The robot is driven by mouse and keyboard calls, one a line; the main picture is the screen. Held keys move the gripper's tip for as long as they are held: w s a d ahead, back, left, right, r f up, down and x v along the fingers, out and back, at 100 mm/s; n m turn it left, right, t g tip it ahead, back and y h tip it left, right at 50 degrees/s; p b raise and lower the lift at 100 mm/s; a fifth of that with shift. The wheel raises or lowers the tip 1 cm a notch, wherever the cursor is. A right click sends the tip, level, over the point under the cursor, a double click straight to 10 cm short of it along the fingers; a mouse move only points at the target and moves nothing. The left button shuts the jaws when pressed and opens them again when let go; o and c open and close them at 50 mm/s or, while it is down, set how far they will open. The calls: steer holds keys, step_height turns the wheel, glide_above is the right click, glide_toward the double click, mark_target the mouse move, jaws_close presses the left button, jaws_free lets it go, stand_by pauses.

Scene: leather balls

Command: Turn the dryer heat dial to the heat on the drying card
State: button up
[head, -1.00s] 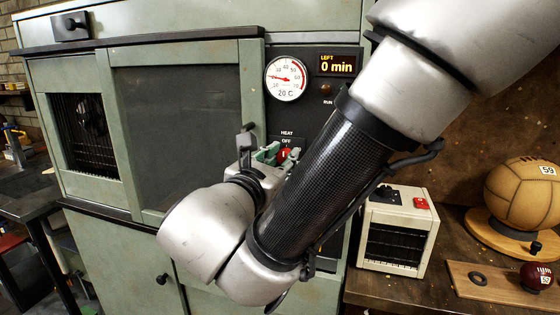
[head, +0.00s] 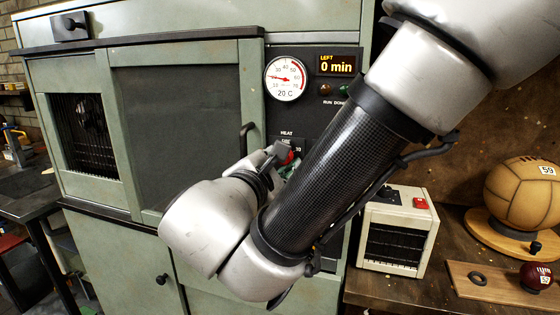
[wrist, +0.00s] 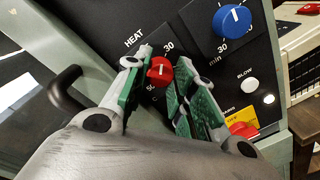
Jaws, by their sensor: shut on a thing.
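The red heat dial (wrist: 159,72) sits on the black panel under the word HEAT in the wrist view. My gripper (wrist: 162,67) is shut on it, one green-padded finger on each side. The dial's white mark points roughly up in that view, towards a printed 30; its exact setting is hard to tell. In the head view, a bit of the red dial (head: 290,157) shows beside my gripper (head: 283,155), and most of the scale is hidden. The dryer (head: 120,190) is a green cabinet. No drying card can be made out.
A blue minute dial (wrist: 232,20), a white BLOW button (wrist: 250,85) and a red button (wrist: 243,129) are near. A dark handle (wrist: 66,90) juts out at left. The gauge (head: 286,78) reads about 20 C; the display (head: 338,65) reads 0 min.

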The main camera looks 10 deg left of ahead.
steer(key=shift+m, duration=1.5)
steer(key=o, duration=0.8)
steer(key=shift+d, duration=0.1)
steer(key=shift+c, duration=0.2)
steer(key=s+a, duration=0.1)
steer(key=s, duration=1.1)
steer(key=shift+a+r, duration=0.2)
steer(key=shift+r, duration=0.1)
